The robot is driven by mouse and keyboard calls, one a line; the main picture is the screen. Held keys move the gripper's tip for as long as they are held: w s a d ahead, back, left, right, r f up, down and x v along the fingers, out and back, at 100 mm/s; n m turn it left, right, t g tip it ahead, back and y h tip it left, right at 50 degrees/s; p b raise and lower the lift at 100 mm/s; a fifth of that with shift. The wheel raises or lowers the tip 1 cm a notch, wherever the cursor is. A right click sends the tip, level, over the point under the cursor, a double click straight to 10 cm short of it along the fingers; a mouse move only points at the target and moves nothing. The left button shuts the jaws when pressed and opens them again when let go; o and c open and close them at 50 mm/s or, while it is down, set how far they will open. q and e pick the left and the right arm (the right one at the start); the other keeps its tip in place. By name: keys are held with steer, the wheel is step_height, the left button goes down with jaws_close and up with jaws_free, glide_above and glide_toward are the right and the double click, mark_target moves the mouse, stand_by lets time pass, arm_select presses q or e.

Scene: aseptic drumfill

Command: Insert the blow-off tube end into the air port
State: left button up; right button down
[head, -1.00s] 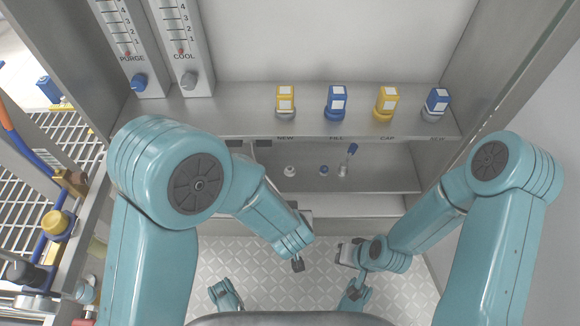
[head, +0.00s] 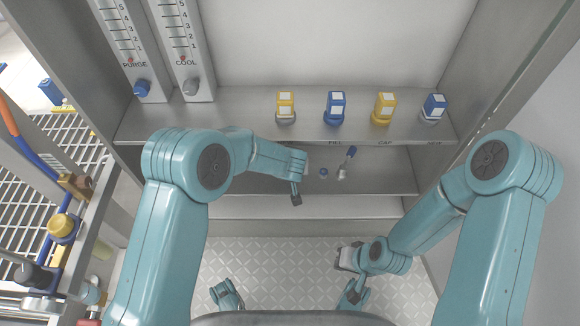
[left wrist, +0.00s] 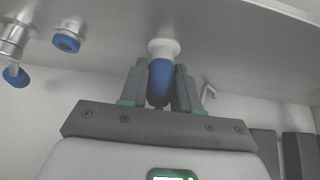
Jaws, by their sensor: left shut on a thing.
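My left gripper (left wrist: 162,88) is shut on a blue rounded piece (left wrist: 160,84), which looks like the tube end. Its far end meets a white round collar (left wrist: 163,47) at the grey panel; I cannot tell whether it is inserted or only touching. In the head view, my left gripper (head: 300,165) reaches the recess below the shelf and hides the collar and the blue piece. The blue-ringed port (left wrist: 66,41) is left of it in the left wrist view. My right gripper (head: 346,258) hangs low over the floor; its fingers are unclear.
A valve with a blue lever (head: 349,153) stands right of the blue-ringed port. Yellow and blue capped units line the shelf (head: 235,108). Two flowmeters (head: 192,50) stand at the left back. A wire rack (head: 45,140) is at far left.

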arm_select(q)
steer(key=shift+r, duration=0.2)
steer(key=shift+f+b, duration=0.25)
steer(key=shift+b, duration=0.05)
steer(key=o, duration=1)
